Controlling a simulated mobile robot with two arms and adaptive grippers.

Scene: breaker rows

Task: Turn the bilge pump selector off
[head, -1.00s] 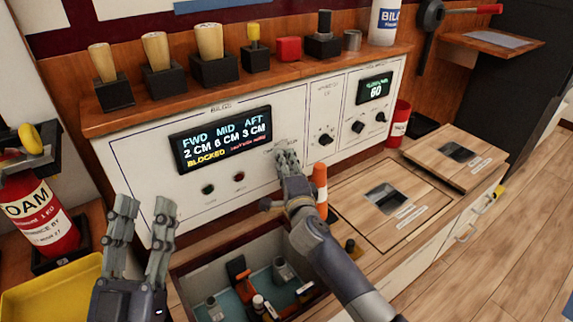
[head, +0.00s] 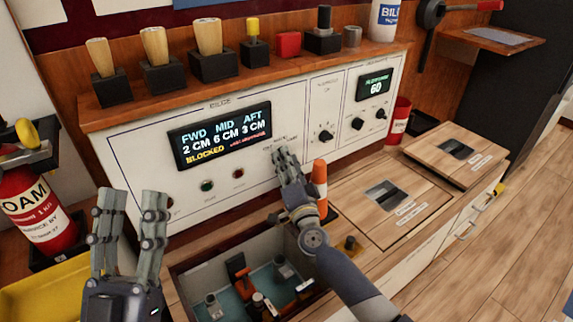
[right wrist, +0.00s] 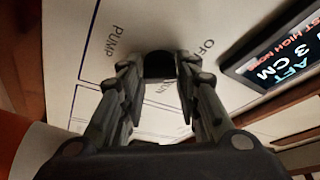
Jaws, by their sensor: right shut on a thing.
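The bilge pump selector, a dark round knob (right wrist: 158,65), is on the white bilge panel (head: 125,170), below and right of the lit bilge display (head: 222,135). My right gripper (head: 281,156) hides it in the head view. In the right wrist view my right gripper (right wrist: 158,82) has its fingers on either side of the knob, shut on it. Labels reading PUMP and the start of OFF show around the knob; a third label is partly hidden. Where the knob points cannot be told. My left gripper (head: 133,200) is open and empty, left of the open bilge hatch.
An orange-and-white cylinder (head: 320,180) stands close by my right wrist. The open hatch (head: 245,285) with pump parts lies below the panel. Other knobs (head: 327,136) are further right. A foam extinguisher (head: 38,210) stands at the left. Wooden hatch covers (head: 430,195) fill the right.

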